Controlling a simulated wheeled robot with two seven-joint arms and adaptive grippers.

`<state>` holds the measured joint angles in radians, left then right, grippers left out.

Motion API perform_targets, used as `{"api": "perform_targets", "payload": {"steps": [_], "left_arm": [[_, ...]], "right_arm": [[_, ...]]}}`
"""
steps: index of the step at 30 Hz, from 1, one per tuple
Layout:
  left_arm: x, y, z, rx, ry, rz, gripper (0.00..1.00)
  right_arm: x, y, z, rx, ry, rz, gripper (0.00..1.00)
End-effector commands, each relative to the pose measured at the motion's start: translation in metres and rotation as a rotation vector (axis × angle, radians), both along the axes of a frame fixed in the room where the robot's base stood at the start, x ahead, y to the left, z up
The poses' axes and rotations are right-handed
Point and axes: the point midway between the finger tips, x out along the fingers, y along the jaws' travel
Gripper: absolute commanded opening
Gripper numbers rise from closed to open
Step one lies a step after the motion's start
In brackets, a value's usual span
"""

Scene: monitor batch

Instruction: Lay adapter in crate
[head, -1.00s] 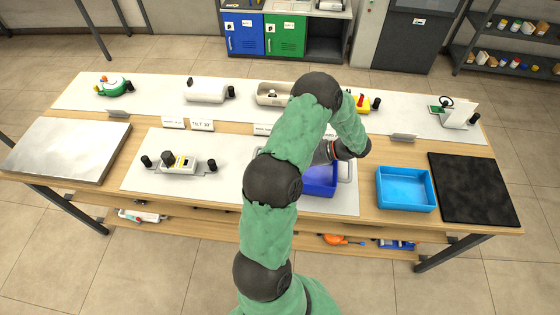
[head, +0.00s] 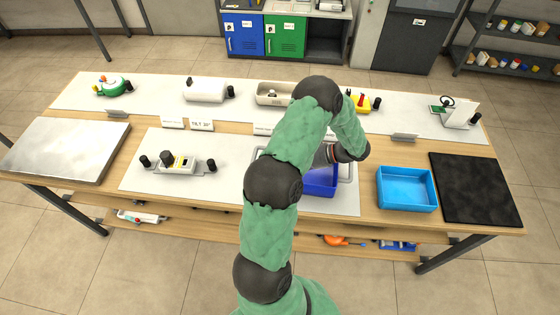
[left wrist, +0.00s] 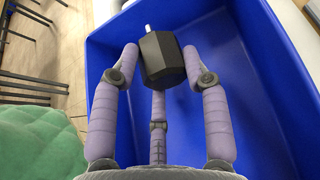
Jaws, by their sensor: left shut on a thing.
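The adapter is a dark, many-sided block with a small pale tip (left wrist: 163,60), seen in the left wrist view. My left gripper (left wrist: 160,72) has its lilac-padded fingers shut around it. Both are over the deep blue crate (left wrist: 243,75), whose walls surround them in this view; I cannot tell how far above the floor the adapter is. In the head view the crate (head: 320,183) is partly hidden by my green left arm, and the gripper's fingers and the adapter are hidden. My right gripper is not in view.
A light blue bin (head: 405,190) and a black mat (head: 474,188) lie to the right of the crate. A grey device with black knobs (head: 178,163) is to the left, and a metal plate (head: 65,148) is farther left. Several items line the table's back.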

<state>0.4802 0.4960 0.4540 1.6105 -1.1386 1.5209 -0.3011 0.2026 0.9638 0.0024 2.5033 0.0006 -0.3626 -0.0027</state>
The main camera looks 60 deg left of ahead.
Motion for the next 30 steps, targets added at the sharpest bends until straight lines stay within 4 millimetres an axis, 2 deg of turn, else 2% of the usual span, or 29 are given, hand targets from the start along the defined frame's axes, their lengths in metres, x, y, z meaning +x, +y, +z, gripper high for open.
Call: {"api": "perform_targets", "payload": {"steps": [1,2,4,17,23,30], "left_arm": [[0.000,0.000,0.000,0.000,0.000,0.000,0.07],[0.000,0.000,0.000,0.000,0.000,0.000,0.54],[0.000,0.000,0.000,0.000,0.000,0.000,0.74],[0.004,-0.002,0.002,0.001,-0.001,-0.002,0.74],[0.025,-0.018,0.016,0.000,-0.003,-0.005,0.74],[0.059,-0.043,0.039,0.001,-0.002,-0.003,0.74]], "right_arm": [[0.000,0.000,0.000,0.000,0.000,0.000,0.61],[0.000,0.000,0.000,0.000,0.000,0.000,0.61],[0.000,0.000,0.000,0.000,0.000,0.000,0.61],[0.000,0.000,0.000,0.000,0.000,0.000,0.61],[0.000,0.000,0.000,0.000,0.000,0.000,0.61],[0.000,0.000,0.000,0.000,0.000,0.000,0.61]]}}
